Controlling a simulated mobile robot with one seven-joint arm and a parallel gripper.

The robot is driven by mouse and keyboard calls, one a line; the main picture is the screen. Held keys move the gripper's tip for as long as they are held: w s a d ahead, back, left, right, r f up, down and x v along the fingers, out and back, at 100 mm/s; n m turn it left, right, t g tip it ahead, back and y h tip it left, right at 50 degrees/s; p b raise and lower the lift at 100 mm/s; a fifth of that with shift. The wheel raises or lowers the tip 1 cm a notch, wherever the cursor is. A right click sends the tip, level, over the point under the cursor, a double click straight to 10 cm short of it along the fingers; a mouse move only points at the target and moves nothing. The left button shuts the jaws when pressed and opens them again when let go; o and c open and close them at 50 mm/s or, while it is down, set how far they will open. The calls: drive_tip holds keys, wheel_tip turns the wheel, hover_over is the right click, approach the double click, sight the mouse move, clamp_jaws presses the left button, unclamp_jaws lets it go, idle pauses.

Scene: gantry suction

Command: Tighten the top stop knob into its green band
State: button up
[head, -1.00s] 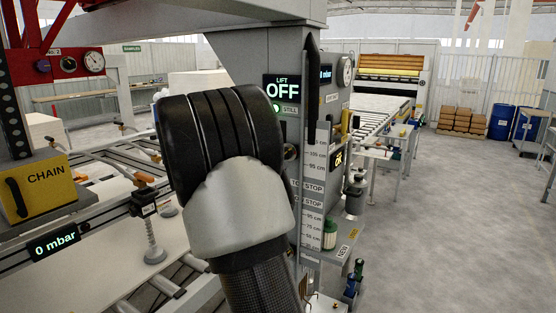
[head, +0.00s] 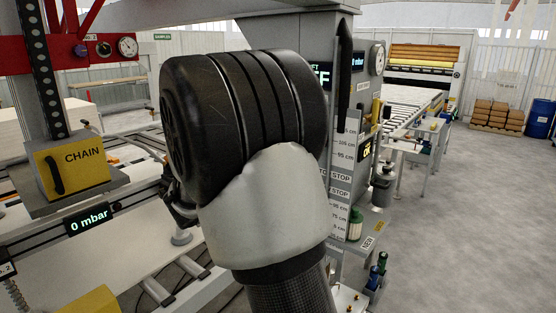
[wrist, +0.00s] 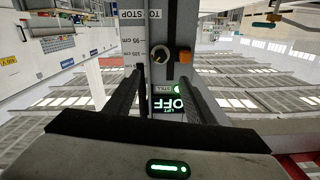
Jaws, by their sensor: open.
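A small round knob (wrist: 160,54) with a pale ring sits on the face of the grey column (wrist: 186,20) in the wrist view, which shows the column upside down. A "TOP STOP" label (wrist: 147,13) and a cm scale are close to it. My gripper (wrist: 163,78) is open and empty, its two dark fingers pointing towards the column on either side of the knob's line. The knob looks apart from the fingers. I cannot make out a green band on it. In the head view my arm hides the knob and the gripper's fingertips.
A green-capped jar (head: 355,224) stands low by the column. Floor (head: 460,230) at right is clear.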

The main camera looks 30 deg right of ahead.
drive_tip(key=x, duration=1.7)
drive_tip(key=shift+p, duration=0.45)
drive_tip(key=shift+f, duration=0.1)
drive_tip(key=c, duration=1.1)
drive_tip(key=shift+o, duration=0.2)
drive_tip(key=shift+w+m+b, duration=0.1)
drive_tip(key=shift+m+b, duration=0.7)
drive_tip(key=shift+m, duration=0.3)
